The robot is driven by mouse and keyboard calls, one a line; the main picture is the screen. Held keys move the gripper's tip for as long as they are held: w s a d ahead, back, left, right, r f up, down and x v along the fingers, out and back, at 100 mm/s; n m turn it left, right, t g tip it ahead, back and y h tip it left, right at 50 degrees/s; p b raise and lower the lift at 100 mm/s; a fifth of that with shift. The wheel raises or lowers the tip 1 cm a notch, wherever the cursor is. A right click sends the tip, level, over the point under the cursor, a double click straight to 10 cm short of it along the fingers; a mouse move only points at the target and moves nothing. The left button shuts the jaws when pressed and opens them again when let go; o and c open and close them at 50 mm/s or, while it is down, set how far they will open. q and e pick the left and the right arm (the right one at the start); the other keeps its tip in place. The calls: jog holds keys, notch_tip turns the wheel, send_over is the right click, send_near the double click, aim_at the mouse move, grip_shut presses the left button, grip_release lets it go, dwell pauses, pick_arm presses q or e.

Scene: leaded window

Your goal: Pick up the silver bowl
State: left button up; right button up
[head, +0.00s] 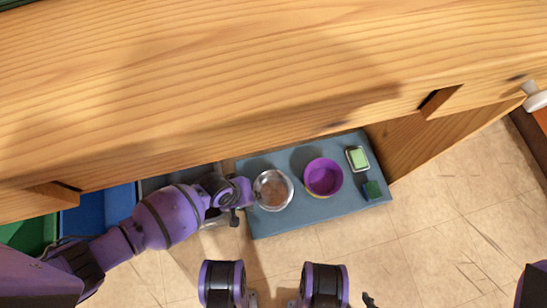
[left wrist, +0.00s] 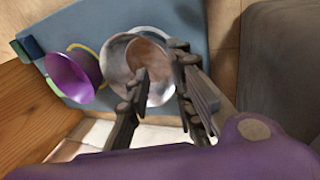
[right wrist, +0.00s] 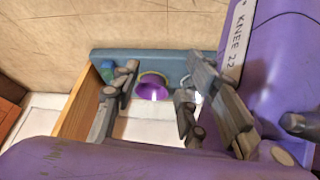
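The silver bowl (head: 273,190) stands upright on a blue-grey board, left of a purple bowl. My left gripper (head: 240,197) is at the silver bowl's left side. In the left wrist view, my open left gripper (left wrist: 160,88) has one finger over the silver bowl's (left wrist: 121,58) inside and the other by its outer edge, so the near rim lies between them. I cannot tell whether either finger touches it. My right gripper (right wrist: 157,92) is open and empty in the right wrist view, well apart from the bowls; its finger hides most of the silver bowl there.
The blue-grey board (head: 300,216) also holds the purple bowl (head: 323,178), a green block in a small dish (head: 358,158) and a dark teal cube (head: 371,190). A large wooden top (head: 200,90) overhangs behind. Blue (head: 100,212) and green (head: 28,235) bins stand left.

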aim_at(273, 191)
pick_arm(q)
jog(key=shift+n, duration=0.4)
jog(key=shift+w+f+b, duration=0.35)
jog(key=shift+f+b, duration=0.1)
jog(key=shift+f, duration=0.45)
jog(key=shift+w+f+b, duration=0.4)
jog(key=shift+f+b, duration=0.1)
jog(key=shift+f, duration=0.35)
jog(key=shift+w+f+b, duration=0.35)
jog(key=shift+f+b, duration=0.1)
jog(key=shift+f, duration=0.45)
jog(key=b+x, duration=0.3)
jog(key=x, duration=0.1)
jog(key=shift+w+f, duration=0.15)
jog(key=shift+w, duration=0.05)
jog(key=shift+w+d, duration=0.1)
grip_shut()
jog(key=shift+w, duration=0.1)
pick_arm(e)
jog(key=shift+w+d+f, duration=0.1)
jog(key=shift+f, duration=1.35)
jog(key=shift+w+d+f, duration=0.1)
jog(key=shift+f, duration=1.35)
